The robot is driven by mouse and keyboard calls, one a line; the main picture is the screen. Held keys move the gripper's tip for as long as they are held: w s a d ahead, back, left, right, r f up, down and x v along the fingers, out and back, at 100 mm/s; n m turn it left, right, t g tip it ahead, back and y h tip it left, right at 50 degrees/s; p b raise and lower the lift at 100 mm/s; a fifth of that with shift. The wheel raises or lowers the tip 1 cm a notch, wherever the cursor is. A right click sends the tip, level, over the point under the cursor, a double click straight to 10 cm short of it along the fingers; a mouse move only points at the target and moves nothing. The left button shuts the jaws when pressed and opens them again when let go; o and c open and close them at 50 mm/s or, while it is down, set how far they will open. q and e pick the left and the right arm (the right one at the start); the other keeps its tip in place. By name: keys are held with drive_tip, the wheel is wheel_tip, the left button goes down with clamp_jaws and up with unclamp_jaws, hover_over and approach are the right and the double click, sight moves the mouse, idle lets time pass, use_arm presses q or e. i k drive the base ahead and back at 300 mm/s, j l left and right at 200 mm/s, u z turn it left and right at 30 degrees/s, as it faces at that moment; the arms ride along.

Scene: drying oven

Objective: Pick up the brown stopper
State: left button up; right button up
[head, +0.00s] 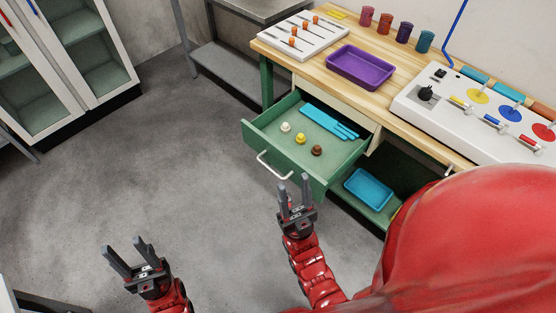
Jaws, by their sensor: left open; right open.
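The brown stopper (317,150) sits in the open green drawer (335,174), near its front right. A yellow stopper (300,138) and a white stopper (286,127) stand in a row to its left. My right gripper (293,188) is open and empty, in front of the drawer and below the brown stopper in the picture. My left gripper (128,252) is open and empty over the floor at the lower left, far from the drawer.
Blue strips (330,122) lie at the back of the drawer. The drawer handle (272,165) sticks out at its front. The wooden bench (395,75) holds a purple tray (361,68) and a white panel (480,118). A blue tray (369,188) sits on the shelf below.

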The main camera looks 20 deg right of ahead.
sight(316, 151)
drive_tip(key=z, duration=0.9)
